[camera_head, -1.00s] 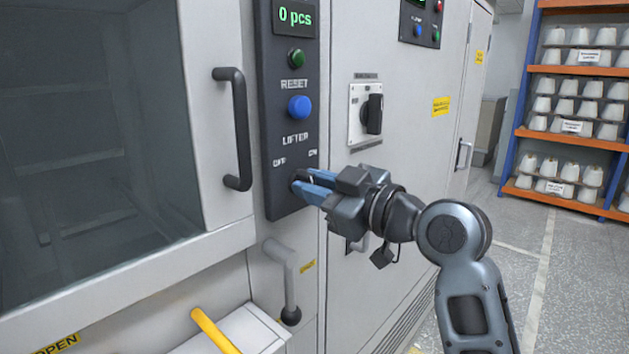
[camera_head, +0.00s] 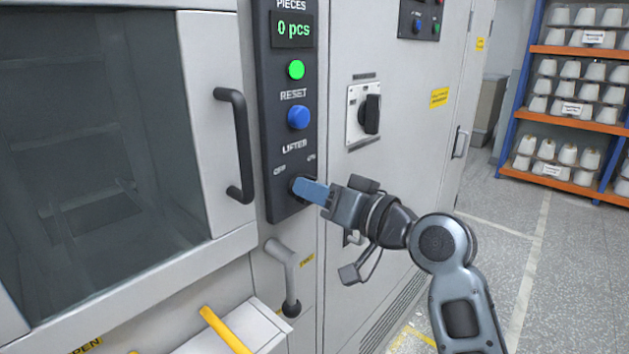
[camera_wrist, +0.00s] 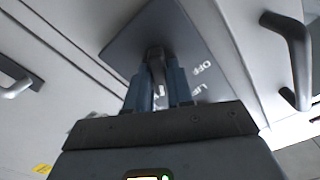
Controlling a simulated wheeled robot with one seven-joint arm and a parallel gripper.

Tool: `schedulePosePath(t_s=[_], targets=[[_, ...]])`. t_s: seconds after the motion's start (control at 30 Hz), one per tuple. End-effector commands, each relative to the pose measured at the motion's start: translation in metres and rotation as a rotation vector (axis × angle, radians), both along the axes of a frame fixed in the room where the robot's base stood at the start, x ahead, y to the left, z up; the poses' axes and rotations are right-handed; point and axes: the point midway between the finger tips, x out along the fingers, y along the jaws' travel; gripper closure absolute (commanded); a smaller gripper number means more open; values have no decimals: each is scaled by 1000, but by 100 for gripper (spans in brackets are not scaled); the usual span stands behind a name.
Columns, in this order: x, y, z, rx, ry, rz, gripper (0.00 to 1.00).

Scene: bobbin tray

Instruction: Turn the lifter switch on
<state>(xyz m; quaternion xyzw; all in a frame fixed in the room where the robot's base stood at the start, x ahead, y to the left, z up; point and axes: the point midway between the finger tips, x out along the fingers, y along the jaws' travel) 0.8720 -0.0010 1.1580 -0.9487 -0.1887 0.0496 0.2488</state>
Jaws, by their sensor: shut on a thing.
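The lifter switch is a dark knob under the LIFTER label on the black control panel (camera_head: 284,150), between OFF at left and ON at right. In the head view my gripper's blue fingers cover most of it. My gripper (camera_head: 303,188) is shut on the knob at the panel's lower end. In the wrist view the dark knob (camera_wrist: 155,62) sits between the two blue fingers of my gripper (camera_wrist: 157,80). The green lamp (camera_head: 296,70) above RESET is lit bright green.
A blue reset button (camera_head: 299,117) sits above the switch. A black door handle (camera_head: 236,145) is to the left, a grey lever (camera_head: 284,275) below and a rotary switch (camera_head: 369,114) to the right. A rack (camera_head: 566,115) with white bobbins stands at far right.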

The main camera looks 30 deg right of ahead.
Motion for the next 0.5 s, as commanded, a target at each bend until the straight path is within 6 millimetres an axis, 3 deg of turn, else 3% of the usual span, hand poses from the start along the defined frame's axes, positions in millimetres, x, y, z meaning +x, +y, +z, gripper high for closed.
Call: schedulePosePath(t_s=[0.5], targets=[[0,0,0,178,74,0,100]])
